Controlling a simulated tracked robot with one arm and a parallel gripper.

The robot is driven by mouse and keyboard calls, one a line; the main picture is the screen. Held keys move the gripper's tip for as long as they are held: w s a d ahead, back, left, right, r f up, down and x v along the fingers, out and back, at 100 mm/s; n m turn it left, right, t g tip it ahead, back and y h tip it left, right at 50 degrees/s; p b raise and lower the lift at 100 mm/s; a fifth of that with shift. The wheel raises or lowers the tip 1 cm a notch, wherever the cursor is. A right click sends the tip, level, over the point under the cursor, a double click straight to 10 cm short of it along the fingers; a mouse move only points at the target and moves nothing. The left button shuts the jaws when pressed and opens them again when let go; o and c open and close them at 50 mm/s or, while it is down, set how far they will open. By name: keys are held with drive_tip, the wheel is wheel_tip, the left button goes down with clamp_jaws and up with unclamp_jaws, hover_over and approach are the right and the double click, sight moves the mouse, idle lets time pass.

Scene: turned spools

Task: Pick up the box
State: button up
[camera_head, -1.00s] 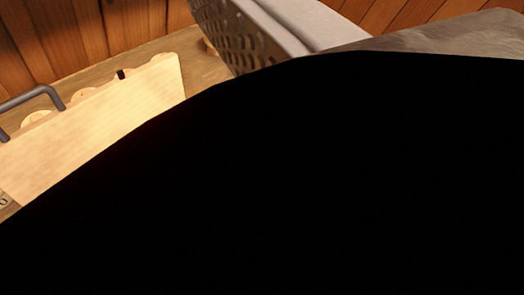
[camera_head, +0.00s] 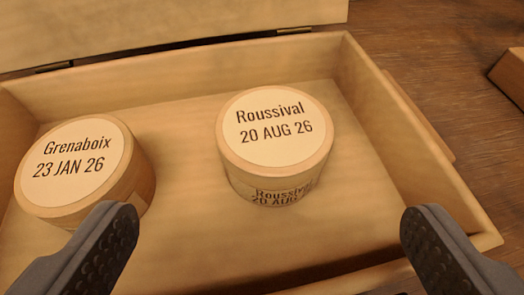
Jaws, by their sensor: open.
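A light wooden box (camera_head: 365,110) lies open below my gripper, with its hinged lid (camera_head: 180,22) raised at the back. Two round wooden boxes or spools with white labels stand inside it. The left one (camera_head: 78,165) reads "Grenaboix 23 JAN 26". The right one (camera_head: 273,135) reads "Roussival 20 AUG 26", with the same text on its side. My gripper (camera_head: 268,245) is open and empty, its dark fingers wide apart at the front of the box. The left finger covers a little of the Grenaboix piece. The fingers hide parts of the box's front.
A dark wooden table (camera_head: 450,55) surrounds the box, bare at the upper right. A wooden block or box corner (camera_head: 510,75) shows at the right edge. The floor of the open box is clear between and around the two round pieces.

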sight(275, 142)
drive_tip(key=b+x, duration=0.2)
drive_tip(key=x, duration=0.8)
drive_tip(key=shift+w+d, duration=0.15)
drive_tip(key=shift+w, duration=0.05)
drive_tip(key=shift+c, duration=0.3)
drive_tip(key=c, duration=1)
